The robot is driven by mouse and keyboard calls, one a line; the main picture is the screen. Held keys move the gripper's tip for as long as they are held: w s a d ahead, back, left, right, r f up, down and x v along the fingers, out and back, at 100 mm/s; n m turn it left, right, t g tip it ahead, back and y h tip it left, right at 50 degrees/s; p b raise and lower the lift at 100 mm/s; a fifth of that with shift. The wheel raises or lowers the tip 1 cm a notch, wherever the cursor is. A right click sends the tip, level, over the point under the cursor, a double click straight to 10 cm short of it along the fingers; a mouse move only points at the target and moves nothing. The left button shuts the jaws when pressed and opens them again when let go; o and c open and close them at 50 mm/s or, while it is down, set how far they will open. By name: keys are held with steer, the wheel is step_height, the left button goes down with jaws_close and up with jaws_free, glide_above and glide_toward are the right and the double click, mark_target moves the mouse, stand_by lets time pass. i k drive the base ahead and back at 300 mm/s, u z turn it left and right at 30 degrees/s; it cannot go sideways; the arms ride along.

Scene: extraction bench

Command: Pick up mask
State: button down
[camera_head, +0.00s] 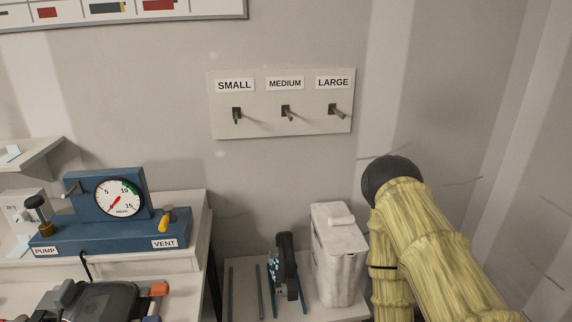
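A dark object with grey and orange end pieces (108,301) lies at the bottom left, on the bench below the blue gauge unit. It looks like a mask, but the frame's lower edge cuts it off, so I cannot be sure. My arm, in a yellowish sleeve, shows at the right. My gripper is not in view, so what it holds cannot be seen.
A blue pump unit with a round gauge (120,197) stands behind the dark object. A white lidded bin (338,258) and a black upright item (288,265) stand close to my arm.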

mark_target(284, 266)
steer(key=z, duration=1.65)
steer(key=k, duration=0.55)
steer(key=u, duration=1.3)
